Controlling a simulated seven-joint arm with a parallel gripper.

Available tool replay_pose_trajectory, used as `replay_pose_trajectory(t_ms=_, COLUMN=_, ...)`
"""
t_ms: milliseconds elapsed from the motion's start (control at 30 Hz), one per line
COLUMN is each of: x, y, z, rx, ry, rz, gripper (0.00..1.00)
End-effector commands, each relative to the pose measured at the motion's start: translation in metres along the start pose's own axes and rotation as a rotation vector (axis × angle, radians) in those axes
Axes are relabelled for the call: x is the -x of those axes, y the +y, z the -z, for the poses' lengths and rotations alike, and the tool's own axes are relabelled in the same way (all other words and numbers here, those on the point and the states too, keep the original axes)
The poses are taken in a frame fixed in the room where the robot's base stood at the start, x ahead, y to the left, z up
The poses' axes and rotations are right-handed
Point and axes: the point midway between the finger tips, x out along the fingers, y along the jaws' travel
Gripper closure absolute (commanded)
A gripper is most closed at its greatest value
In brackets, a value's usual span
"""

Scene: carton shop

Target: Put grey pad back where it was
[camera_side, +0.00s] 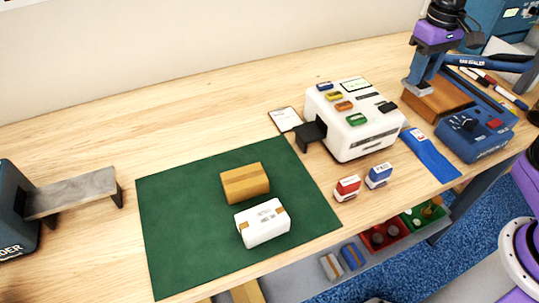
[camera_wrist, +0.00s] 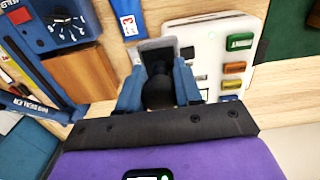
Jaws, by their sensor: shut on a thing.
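In the side view only a small grey piece (camera_side: 408,88) shows at the fingertips. The white machine (camera_side: 365,137) carries several small coloured pieces on top, among them a green one (camera_side: 356,119). I cannot tell whether the pad touches anything below.
A blue sealer unit (camera_side: 474,135) and the wooden block (camera_side: 435,100) stand near my gripper. Red (camera_side: 347,188) and blue (camera_side: 378,176) stamps stand in front of the machine. A green mat (camera_side: 180,220) holds a brown carton (camera_side: 245,183) and a white carton (camera_side: 263,224). The back left table is clear.

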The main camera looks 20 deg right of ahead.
Motion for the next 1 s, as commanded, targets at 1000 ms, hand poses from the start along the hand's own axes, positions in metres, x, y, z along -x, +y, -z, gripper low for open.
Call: replay_pose_trajectory(t_ms=1000, x=-0.015, y=-0.238, z=-0.012, rx=-0.005, ry=-0.005, rz=-0.018, gripper=0.9)
